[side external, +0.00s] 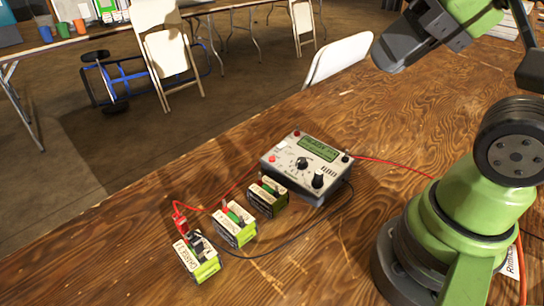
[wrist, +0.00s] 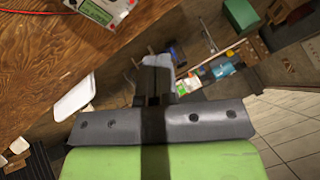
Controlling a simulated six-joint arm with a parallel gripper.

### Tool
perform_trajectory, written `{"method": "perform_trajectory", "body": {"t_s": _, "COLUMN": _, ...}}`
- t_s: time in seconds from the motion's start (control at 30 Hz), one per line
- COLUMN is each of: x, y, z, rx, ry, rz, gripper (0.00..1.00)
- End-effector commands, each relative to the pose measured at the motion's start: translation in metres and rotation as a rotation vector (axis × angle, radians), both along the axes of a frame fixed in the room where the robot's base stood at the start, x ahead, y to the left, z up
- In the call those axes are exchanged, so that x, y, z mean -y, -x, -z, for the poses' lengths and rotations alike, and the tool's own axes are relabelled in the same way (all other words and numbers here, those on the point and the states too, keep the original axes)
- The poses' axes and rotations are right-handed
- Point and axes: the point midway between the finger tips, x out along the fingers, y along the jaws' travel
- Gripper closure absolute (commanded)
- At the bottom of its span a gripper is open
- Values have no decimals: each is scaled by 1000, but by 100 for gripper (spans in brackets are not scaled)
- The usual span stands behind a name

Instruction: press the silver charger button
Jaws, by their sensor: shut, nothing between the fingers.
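The grey charger (side external: 305,168) sits on the wooden table in the side external view, with a green display, dark knobs and red and black terminals on its sloped top. A small pale spot near its left edge may be the silver button, but it is too small to tell. Part of the charger (wrist: 100,12) also shows at the top left of the wrist view. My gripper (side external: 386,62) is high above the table at the upper right, well apart from the charger. In the wrist view my gripper's fingers (wrist: 156,66) are together and empty.
Several batteries, in a row of three, stand left of the charger: near (side external: 197,258), middle (side external: 235,225) and far (side external: 267,196). Red and black leads run across the table (side external: 310,265) around them. A white chair (side external: 337,60) stands beyond the table edge.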

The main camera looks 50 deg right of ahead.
Motion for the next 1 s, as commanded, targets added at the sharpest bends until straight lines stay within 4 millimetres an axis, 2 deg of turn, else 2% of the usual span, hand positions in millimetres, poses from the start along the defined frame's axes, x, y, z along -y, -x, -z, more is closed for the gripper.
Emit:
{"method": "perform_trajectory", "body": {"t_s": 0.27, "x": 0, "y": -1, "z": 0, "rx": 0, "ry": 3, "rz": -2, "gripper": 100}}
{"method": "perform_trajectory", "body": {"t_s": 0.43, "x": 3, "y": -17, "z": 3, "rx": 11, "ry": 61, "rz": -53, "gripper": 100}}
{"method": "perform_trajectory", "body": {"t_s": 0.57, "x": 7, "y": -46, "z": 10, "rx": 36, "ry": 175, "rz": -155, "gripper": 100}}
{"method": "perform_trajectory", "body": {"t_s": 0.77, "x": 13, "y": -101, "z": 33, "rx": 89, "ry": 396, "rz": -362, "gripper": 100}}
{"method": "perform_trajectory", "body": {"t_s": 1.0, "x": 15, "y": -157, "z": 78, "rx": 147, "ry": 661, "rz": -630, "gripper": 100}}
